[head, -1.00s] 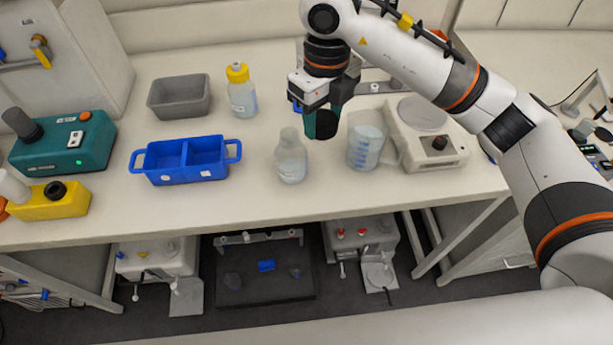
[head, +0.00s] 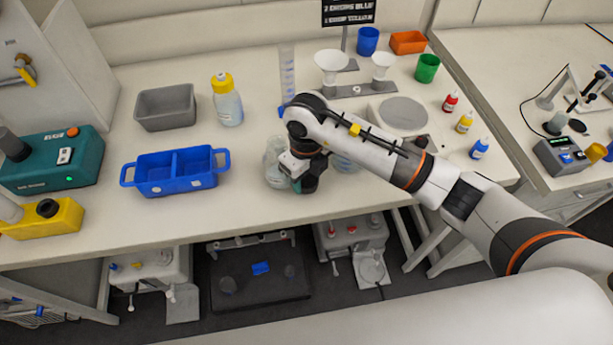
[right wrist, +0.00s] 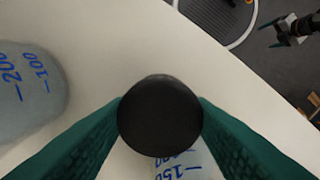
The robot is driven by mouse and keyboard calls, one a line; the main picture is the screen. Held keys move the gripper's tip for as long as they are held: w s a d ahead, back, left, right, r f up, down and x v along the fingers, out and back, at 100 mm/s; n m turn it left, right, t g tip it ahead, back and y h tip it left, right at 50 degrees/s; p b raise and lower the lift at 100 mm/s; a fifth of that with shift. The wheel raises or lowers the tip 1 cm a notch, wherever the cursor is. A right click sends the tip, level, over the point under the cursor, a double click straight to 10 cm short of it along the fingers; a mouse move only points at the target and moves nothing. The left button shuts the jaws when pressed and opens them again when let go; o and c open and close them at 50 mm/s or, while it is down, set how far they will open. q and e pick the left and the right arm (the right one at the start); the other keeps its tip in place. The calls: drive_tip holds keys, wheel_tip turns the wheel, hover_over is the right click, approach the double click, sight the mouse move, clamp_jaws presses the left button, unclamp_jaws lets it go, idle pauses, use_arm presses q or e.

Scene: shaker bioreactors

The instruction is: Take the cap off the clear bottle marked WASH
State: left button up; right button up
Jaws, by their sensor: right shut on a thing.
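My right gripper (head: 303,186) is shut on a round black cap-like piece (right wrist: 160,115), seen end-on between its teal fingers in the right wrist view. A clear bottle (head: 272,168) is partly hidden behind this gripper in the head view. A vessel with blue marks (right wrist: 178,168) shows just below the black piece; I cannot tell whether they touch. A clear bottle with a yellow cap (head: 227,102) stands upright at the back. No WASH marking is readable. My left gripper (right wrist: 274,34) appears small at the upper right of the right wrist view, fingers apart.
A graduated beaker (right wrist: 28,92) stands close to the right gripper. A blue two-part tray (head: 176,186) and grey bin (head: 165,108) are to the left. A scale (head: 403,113) and dropper bottles (head: 465,122) are to the right. The front table edge is near.

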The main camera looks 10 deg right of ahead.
drive_tip(key=shift+f, duration=0.9)
drive_tip(key=o, duration=1.1)
